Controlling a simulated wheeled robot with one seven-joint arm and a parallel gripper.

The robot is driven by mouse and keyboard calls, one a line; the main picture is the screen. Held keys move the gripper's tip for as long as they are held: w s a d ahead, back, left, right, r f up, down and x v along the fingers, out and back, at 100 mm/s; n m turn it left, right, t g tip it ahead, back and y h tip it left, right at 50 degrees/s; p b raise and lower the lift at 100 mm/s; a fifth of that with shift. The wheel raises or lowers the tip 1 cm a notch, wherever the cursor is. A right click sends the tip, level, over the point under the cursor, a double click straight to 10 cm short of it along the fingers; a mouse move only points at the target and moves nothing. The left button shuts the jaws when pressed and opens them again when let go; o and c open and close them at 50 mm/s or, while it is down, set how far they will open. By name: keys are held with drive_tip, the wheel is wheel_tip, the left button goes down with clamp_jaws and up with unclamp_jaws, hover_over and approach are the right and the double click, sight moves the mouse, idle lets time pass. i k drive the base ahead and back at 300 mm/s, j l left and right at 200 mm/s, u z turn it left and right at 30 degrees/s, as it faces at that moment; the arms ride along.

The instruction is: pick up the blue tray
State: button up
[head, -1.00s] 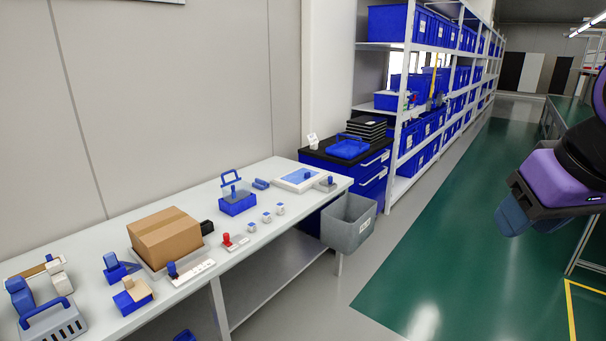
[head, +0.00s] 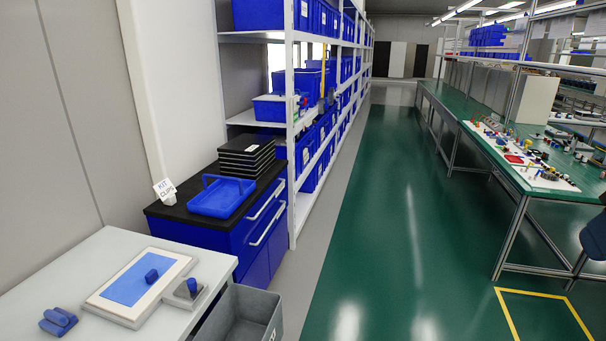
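The blue tray (head: 222,200) is a shallow open tray with a raised handle bar on its left side. It lies on the black top of a blue drawer cabinet (head: 223,239), in front of a stack of black trays.
Black stacked trays (head: 247,157) and a small white sign (head: 164,190) stand beside the tray. A white table (head: 85,270) and a grey bin (head: 240,318) are in front. Shelving (head: 291,120) is behind. Green floor (head: 390,240) is open up to the workbench (head: 500,160).

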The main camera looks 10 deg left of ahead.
sight(222, 198)
drive_tip(key=i+l, duration=0.1)
drive_tip(key=i, duration=0.45)
drive_tip(key=i+l, duration=0.1)
drive_tip(key=i, duration=0.4)
drive_tip(key=i+l, duration=0.15)
drive_tip(key=i, duration=0.4)
drive_tip(key=i+u, duration=0.3)
drive_tip(key=u, duration=0.2)
drive_tip(key=i+l+u, duration=0.2)
drive_tip(key=u, duration=0.25)
drive_tip(key=i+l+u, duration=0.25)
drive_tip(key=u, duration=0.25)
drive_tip(key=i+l+u, duration=0.3)
drive_tip(key=u, duration=0.15)
drive_tip(key=i+l+u, duration=0.2)
drive_tip(key=u, duration=0.15)
drive_tip(key=i+l+u, duration=0.1)
drive_tip(key=l+u, duration=0.2)
drive_tip(key=l, duration=0.15)
drive_tip(key=i+l+u, duration=0.1)
drive_tip(key=l+u, duration=0.55)
drive_tip(key=i+l, duration=0.05)
drive_tip(key=l, duration=0.1)
